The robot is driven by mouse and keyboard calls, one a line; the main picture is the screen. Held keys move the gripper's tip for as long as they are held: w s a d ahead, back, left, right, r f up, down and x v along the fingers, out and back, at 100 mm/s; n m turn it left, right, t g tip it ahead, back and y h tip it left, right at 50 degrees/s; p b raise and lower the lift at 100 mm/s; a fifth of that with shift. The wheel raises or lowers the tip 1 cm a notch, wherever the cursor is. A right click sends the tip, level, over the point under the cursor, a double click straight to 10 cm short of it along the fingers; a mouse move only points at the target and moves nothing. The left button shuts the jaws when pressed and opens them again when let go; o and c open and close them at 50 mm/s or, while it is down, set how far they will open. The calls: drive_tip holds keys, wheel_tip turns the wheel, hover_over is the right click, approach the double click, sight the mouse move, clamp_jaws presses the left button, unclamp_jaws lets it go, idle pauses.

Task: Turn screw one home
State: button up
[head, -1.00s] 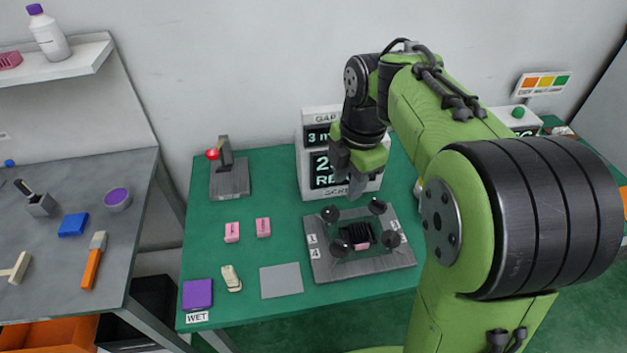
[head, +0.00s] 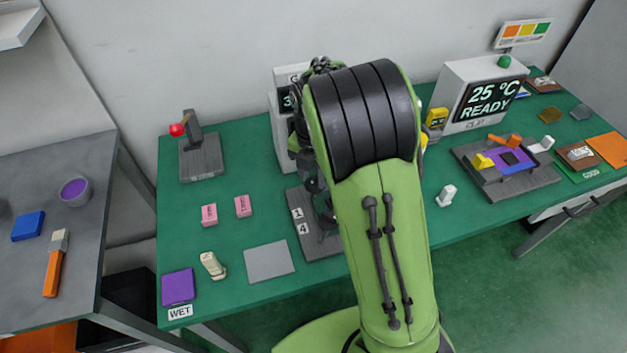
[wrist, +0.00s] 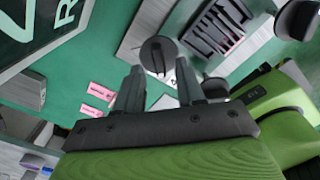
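The fixture plate (head: 319,246) stands on the green table, mostly hidden behind my arm in the head view. Its labels 1 (head: 297,213) and 4 (head: 302,229) show at its left edge. In the wrist view a dark, round, slotted screw head (wrist: 158,52) sits at the plate corner on the pink blocks' side; by its place it looks like screw one. My gripper (wrist: 158,68) is open, its two fingers apart with the screw head seen between and just beyond the tips. I cannot tell whether they touch it. Another screw head (wrist: 215,88) shows right of the fingers.
Two pink blocks (head: 209,215) and a grey mat (head: 270,262) lie left of the plate. A display box (head: 283,130) stands close behind it. A red-knobbed lever (head: 200,155) is at the back left. A second fixture (head: 510,170) is at the right.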

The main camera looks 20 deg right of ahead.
drive_tip(key=shift+f, duration=0.65)
drive_tip(key=shift+r, duration=0.1)
clamp_jaws()
